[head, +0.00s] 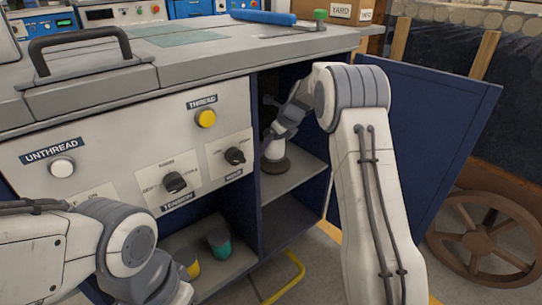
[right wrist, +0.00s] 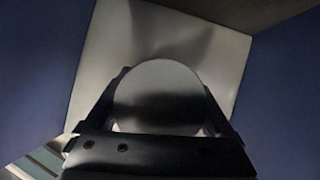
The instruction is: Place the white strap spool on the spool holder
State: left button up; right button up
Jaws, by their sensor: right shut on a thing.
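My right gripper (head: 274,132) reaches through the open door into the cabinet and is shut on the white strap spool (head: 274,150). The spool looks upright, just above or on a dark round base (head: 276,166) on the upper shelf; I cannot tell whether they touch. In the right wrist view, the spool's round pale end (right wrist: 160,78) sits between the two fingers of the gripper (right wrist: 166,84), its lower part in shadow. The spool's far side is hidden. My left arm shows at the lower left of the head view, but its gripper does not show.
The cabinet shelf (head: 300,176) has narrow side walls. The open blue door (head: 445,110) stands right of my right arm. A green spool (head: 219,243) and a yellow one (head: 190,266) are in the lower bay. A brown spoked wheel (head: 484,243) stands at right.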

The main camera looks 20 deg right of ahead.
aim_at(275, 144)
notch_tip(275, 144, down, 3)
jog(key=shift+r+b, duration=0.1)
jog(key=shift+b, duration=0.65)
pick_arm(q)
notch_tip(275, 144, down, 2)
jog(key=shift+f, duration=0.1)
pick_arm(e)
jog(key=shift+r, duration=0.15)
jog(key=o, duration=1.3)
jog(key=shift+o, duration=0.2)
jog(key=shift+r+p, duration=0.15)
jog(key=shift+p, duration=0.15)
jog(key=p+v, duration=0.4)
jog(key=v, duration=0.2)
jog(key=shift+s+d+r, duration=0.1)
jog(key=shift+s+r, duration=0.05)
jog(key=shift+r, duration=0.15)
jog(key=shift+s+d+r, duration=0.1)
jog(key=shift+s+r, duration=0.05)
jog(key=shift+r, duration=0.05)
pick_arm(q)
notch_tip(275, 144, up, 5)
jog(key=shift+f, duration=0.1)
